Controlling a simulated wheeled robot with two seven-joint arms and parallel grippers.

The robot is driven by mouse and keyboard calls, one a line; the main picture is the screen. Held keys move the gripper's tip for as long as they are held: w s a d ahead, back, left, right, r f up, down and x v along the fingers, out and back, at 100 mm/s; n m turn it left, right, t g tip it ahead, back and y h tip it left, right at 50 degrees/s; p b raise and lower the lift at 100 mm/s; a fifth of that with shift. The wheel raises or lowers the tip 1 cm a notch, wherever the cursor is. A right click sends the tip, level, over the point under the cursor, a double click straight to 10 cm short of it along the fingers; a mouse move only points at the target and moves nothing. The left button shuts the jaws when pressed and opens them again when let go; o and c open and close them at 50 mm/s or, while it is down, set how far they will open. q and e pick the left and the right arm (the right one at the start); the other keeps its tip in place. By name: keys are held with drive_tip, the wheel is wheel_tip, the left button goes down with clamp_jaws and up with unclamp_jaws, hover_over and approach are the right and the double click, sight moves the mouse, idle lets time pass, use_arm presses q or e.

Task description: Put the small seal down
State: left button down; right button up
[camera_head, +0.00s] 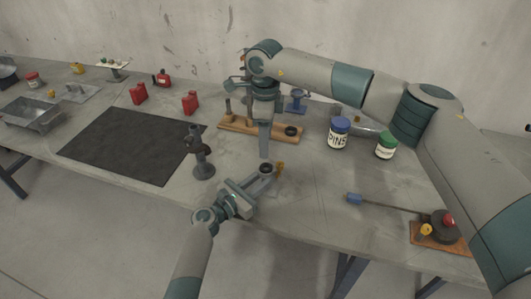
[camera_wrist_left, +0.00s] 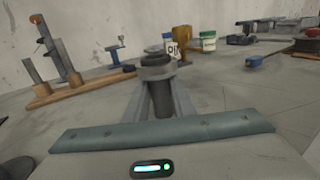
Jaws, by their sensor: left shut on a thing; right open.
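The small seal (camera_head: 266,168), a dark ring-shaped piece, is between the fingertips of my left gripper (camera_head: 264,173), near the front of the grey table. In the left wrist view the dark round piece (camera_wrist_left: 157,66) sits between the two fingers, and my left gripper (camera_wrist_left: 157,95) is shut on it. Whether it touches the tabletop I cannot tell. My right gripper (camera_head: 264,152) points down just behind the seal, in front of the wooden board; it is open and seen edge-on. A second dark ring (camera_head: 291,131) lies on the wooden board (camera_head: 235,125).
A small brass piece (camera_head: 280,168) stands just right of the seal. A dark upright stand (camera_head: 203,168) is to the left. The blue-lidded jar (camera_head: 339,134) and green-lidded jar (camera_head: 386,146) stand right.

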use_arm(q)
drive_tip(key=shift+a+f, duration=0.2)
drive_tip(key=shift+f, duration=0.15)
use_arm(e)
wheel_tip(320, 180, up, 3)
use_arm(q)
drive_tip(key=shift+a+f, duration=0.1)
drive_tip(key=shift+a, duration=0.05)
drive_tip(key=c, duration=1.6)
unclamp_jaws()
drive_tip(key=shift+o, duration=1)
drive_tip(key=shift+w, duration=0.1)
use_arm(e)
drive_tip(key=shift+w+a+f, duration=0.1)
drive_tip(key=shift+w+a, duration=0.05)
drive_tip(key=shift+w, duration=0.05)
use_arm(q)
drive_tip(key=shift+r, duration=0.2)
use_arm(e)
drive_tip(key=shift+s, duration=0.1)
